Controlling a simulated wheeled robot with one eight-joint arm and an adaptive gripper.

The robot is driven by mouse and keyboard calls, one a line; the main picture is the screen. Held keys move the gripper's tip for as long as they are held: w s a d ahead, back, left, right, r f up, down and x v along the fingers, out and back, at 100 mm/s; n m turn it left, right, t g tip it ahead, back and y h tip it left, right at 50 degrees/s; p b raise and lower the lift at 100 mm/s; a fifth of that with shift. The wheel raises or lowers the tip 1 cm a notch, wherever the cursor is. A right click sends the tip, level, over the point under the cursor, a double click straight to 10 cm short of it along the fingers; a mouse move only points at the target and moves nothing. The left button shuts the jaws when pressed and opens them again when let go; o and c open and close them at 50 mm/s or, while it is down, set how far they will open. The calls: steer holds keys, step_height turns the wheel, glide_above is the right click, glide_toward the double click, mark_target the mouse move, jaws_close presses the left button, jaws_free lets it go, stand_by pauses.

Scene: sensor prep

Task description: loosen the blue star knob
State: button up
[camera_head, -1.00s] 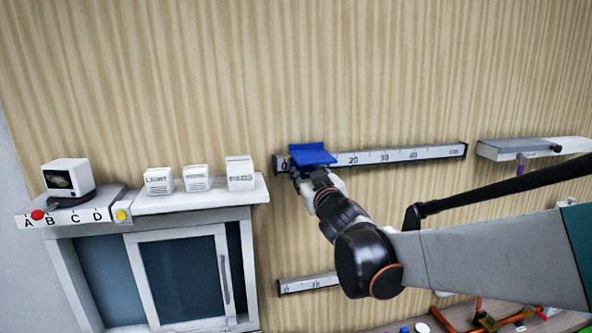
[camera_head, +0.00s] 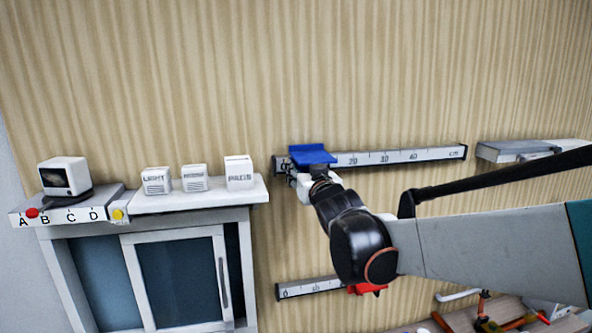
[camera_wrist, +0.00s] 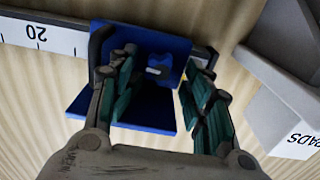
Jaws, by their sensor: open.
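A blue bracket (camera_head: 313,154) sits near the 0 end of the upper ruler rail (camera_head: 400,156). In the wrist view the blue bracket (camera_wrist: 152,42) shows as an angled plate with a dark recess. A small pale piece (camera_wrist: 157,71) shows in it. My gripper (camera_wrist: 160,76) is open, with one finger either side of the pale piece and nothing visibly held. I cannot tell whether the fingers touch the bracket. In the head view my gripper (camera_head: 303,183) is just below the bracket and partly hidden by my arm.
A white shelf (camera_head: 258,194) with several labelled white boxes stands left of the rail; one box (camera_wrist: 295,112) is close to my right finger in the wrist view. A lower rail (camera_head: 305,288) carries a red piece (camera_head: 368,289). A grey shelf (camera_head: 510,150) is at the right.

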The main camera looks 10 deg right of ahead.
steer(key=s, duration=0.8)
steer(key=w+f, duration=0.1)
steer(key=w, duration=0.6)
steer(key=shift+w+p, duration=0.2)
steer(key=shift+p, duration=0.15)
steer(key=shift+f, duration=0.1)
steer(key=c, duration=1)
